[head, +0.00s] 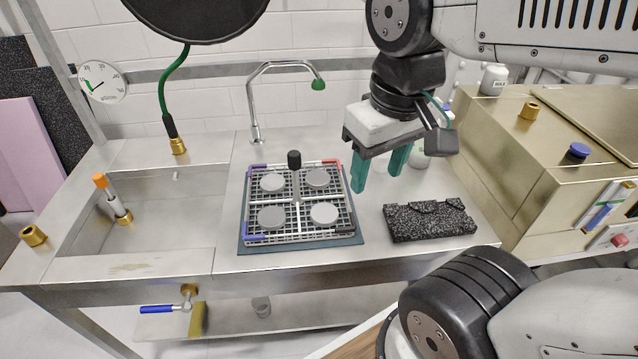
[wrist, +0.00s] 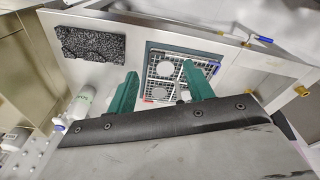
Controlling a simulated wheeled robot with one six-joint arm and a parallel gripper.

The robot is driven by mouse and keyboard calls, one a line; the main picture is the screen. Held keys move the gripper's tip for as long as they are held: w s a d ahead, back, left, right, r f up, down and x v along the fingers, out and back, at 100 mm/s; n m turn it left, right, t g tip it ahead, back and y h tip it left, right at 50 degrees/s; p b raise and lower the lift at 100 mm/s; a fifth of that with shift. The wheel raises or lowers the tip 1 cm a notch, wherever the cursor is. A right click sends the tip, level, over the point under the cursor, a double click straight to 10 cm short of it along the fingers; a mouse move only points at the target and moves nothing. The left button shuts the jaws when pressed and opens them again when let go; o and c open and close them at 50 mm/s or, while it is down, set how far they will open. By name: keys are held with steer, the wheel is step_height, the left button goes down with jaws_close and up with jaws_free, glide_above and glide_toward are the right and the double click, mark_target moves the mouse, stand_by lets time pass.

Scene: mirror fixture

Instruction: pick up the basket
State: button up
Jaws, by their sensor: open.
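The basket (head: 260,229) is a metal wire grid frame with coloured corners, several round grey discs in it and a black knob (head: 294,160) on an upright handle. It sits on a dark teal mat (head: 246,247) on the steel counter. My gripper (head: 376,178) has two green fingers, spread open and empty, above the counter near the basket's back right corner. In the wrist view my gripper (wrist: 160,88) has the basket (wrist: 165,84) beyond and between its fingers, partly hidden by the right finger.
A black speckled foam block (head: 430,220) lies right of the basket. A sink (head: 140,215) is on the left and a curved tap (head: 252,100) stands behind. A brass-coloured box machine (head: 500,170) borders the right. White bottles stand near the back right.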

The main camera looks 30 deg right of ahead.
steer(key=w+f+n, duration=0.2)
steer(key=w, duration=1.1)
steer(key=n+g, duration=0.1)
steer(key=n, duration=0.1)
glide_above(294, 153)
steer(key=s, duration=0.1)
step_height(294, 153, down, 5)
steer(key=shift+s+d+f, duration=0.1)
steer(key=f, duration=0.5)
steer(key=w+f, duration=0.1)
steer(key=f, duration=0.2)
steer(key=shift+w, duration=0.1)
steer(key=shift+r, duration=0.1)
jaws_close()
